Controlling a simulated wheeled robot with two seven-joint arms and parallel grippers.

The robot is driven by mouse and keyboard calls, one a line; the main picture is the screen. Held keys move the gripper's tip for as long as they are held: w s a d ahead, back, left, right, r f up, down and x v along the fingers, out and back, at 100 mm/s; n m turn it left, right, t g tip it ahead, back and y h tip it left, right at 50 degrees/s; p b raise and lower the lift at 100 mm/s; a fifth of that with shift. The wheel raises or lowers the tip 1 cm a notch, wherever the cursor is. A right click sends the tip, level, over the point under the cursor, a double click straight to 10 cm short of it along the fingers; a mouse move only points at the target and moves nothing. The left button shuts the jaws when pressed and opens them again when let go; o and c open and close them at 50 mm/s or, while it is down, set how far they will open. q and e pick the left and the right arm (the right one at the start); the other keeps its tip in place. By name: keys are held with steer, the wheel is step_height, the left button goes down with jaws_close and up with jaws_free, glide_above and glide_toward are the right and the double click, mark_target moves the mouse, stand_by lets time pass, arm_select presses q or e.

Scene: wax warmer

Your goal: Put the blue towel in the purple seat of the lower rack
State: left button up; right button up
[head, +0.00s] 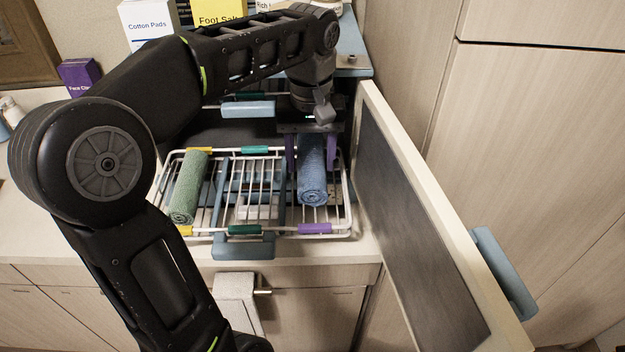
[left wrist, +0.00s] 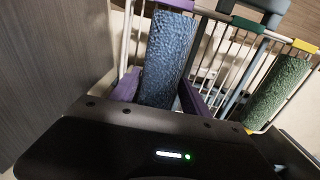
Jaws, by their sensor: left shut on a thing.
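The rolled blue towel (head: 312,172) lies lengthwise at the right end of the white wire rack (head: 345,215), in line with the purple marker (head: 314,229) on its front rail. My left gripper (head: 312,150) comes down from above, with purple fingers on both sides of the towel's far part. It is shut on the towel. In the left wrist view the blue towel (left wrist: 168,58) runs out from between the purple fingers, over the rack's wires. I cannot tell whether the towel's underside touches the wires. My right gripper is not in view.
A green towel (head: 189,187) lies at the rack's left end by yellow markers. The middle, with a green marker (head: 244,230), holds no towel. An open door (head: 420,220) stands close on the right. A blue upper shelf (head: 352,60) is behind.

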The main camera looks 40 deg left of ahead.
arm_select(q)
steer(key=shift+f, duration=0.25)
step_height(320, 180, down, 3)
steer(key=shift+f+b, duration=0.2)
steer(key=shift+b, duration=0.1)
steer(key=shift+w+d+f+p, duration=0.1)
steer(key=shift+f+p, duration=0.15)
steer(key=shift+p, duration=0.1)
steer(key=shift+f, duration=0.2)
steer(key=shift+f, duration=0.1)
steer(key=shift+f+b, duration=0.15)
steer(key=shift+b, duration=0.15)
steer(key=o, duration=1.5)
steer(key=shift+c, duration=0.2)
